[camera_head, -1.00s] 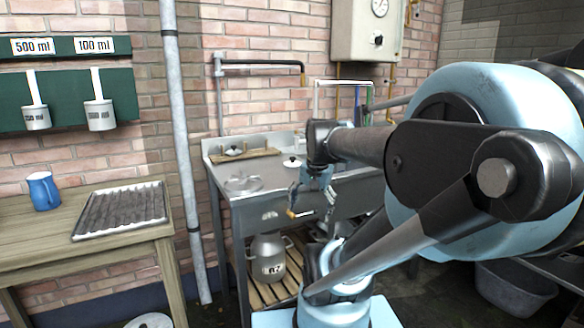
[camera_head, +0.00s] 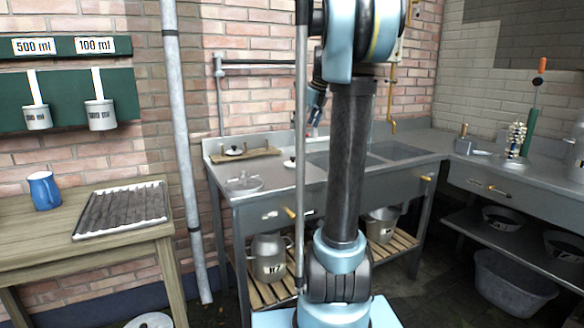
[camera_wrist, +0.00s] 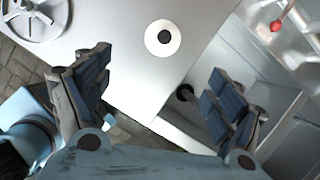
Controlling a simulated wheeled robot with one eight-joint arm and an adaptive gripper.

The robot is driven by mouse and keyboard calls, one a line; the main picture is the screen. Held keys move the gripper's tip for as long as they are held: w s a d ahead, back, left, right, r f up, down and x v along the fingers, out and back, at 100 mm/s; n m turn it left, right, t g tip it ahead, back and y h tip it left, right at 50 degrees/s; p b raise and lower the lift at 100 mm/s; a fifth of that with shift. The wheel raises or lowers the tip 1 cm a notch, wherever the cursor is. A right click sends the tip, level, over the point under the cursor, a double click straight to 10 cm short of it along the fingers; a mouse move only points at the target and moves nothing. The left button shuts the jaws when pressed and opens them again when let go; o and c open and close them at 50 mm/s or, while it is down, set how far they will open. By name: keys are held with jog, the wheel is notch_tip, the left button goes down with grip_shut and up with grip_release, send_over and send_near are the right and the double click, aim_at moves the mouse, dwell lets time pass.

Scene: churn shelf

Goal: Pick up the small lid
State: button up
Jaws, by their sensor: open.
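A small white lid with a black knob (camera_head: 290,162) lies flat on the steel counter left of the sink. It also shows in the wrist view (camera_wrist: 151,38), at top centre, beyond the gap between my fingertips. A similar lid (camera_head: 233,153) sits on a wooden board at the back of the counter. My gripper (camera_wrist: 160,92) is open and empty, above the counter and apart from the lid. In the head view my gripper (camera_head: 316,100) is partly hidden behind my arm.
A larger metal lid (camera_head: 243,184) lies on the counter's front left; in the wrist view it is at top left (camera_wrist: 40,22). The sink basin (camera_wrist: 195,95) is right of the lid. A pipe (camera_head: 262,64) runs along the wall. A metal can (camera_head: 268,262) stands below.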

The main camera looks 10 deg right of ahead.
aim_at(293, 158)
jog(key=shift+m, duration=0.3)
jog(key=x, duration=1.1)
jog(key=w+x, duration=0.1)
jog(key=x, duration=0.5)
jog(key=shift+d, duration=0.2)
jog(key=shift+c, duration=0.5)
jog(key=c, duration=1)
